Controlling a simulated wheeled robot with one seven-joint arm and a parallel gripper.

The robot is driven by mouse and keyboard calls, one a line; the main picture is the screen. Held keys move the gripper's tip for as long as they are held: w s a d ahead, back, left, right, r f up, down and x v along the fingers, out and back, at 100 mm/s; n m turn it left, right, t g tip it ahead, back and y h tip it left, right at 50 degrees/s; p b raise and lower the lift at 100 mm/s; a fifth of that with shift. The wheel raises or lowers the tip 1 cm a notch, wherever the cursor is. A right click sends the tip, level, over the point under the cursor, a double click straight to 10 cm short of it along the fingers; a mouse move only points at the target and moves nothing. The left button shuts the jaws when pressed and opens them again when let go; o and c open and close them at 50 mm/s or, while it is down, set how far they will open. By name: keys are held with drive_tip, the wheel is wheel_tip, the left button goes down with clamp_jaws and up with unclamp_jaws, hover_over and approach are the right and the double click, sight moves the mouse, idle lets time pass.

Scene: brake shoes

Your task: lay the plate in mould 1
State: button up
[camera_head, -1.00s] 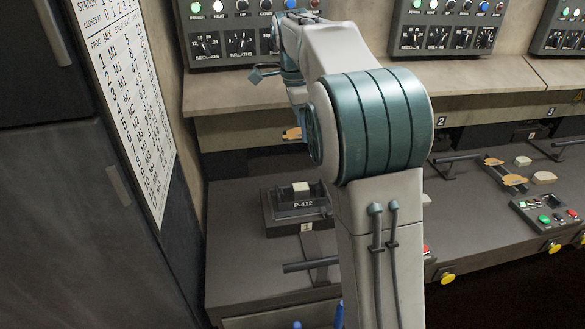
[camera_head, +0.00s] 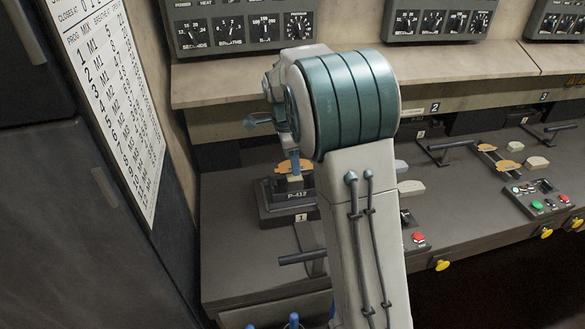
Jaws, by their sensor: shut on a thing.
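Mould 1 (camera_head: 270,212) is a dark block marked P-412 on the left press bed, with a tag "1" in front of it. The plate (camera_head: 286,167) is a thin copper-coloured piece just above the mould in the picture. My gripper (camera_head: 294,158) is shut on the plate, and my arm hides much of it. A small pale block stands on the mould, largely covered now by the plate and a blue part. I cannot tell whether the plate touches the mould.
A dark handle (camera_head: 302,257) lies in front of mould 1. To the right are a red-button panel (camera_head: 418,238), more copper-coloured plates (camera_head: 508,165) and pale blocks (camera_head: 536,162). Control boxes (camera_head: 245,32) line the shelf above. A dark cabinet with a chart (camera_head: 110,110) stands left.

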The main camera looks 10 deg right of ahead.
sight(293, 177)
drive_tip(key=shift+f, duration=1.75)
drive_tip(key=shift+f, duration=0.15)
drive_tip(key=o, duration=1.1)
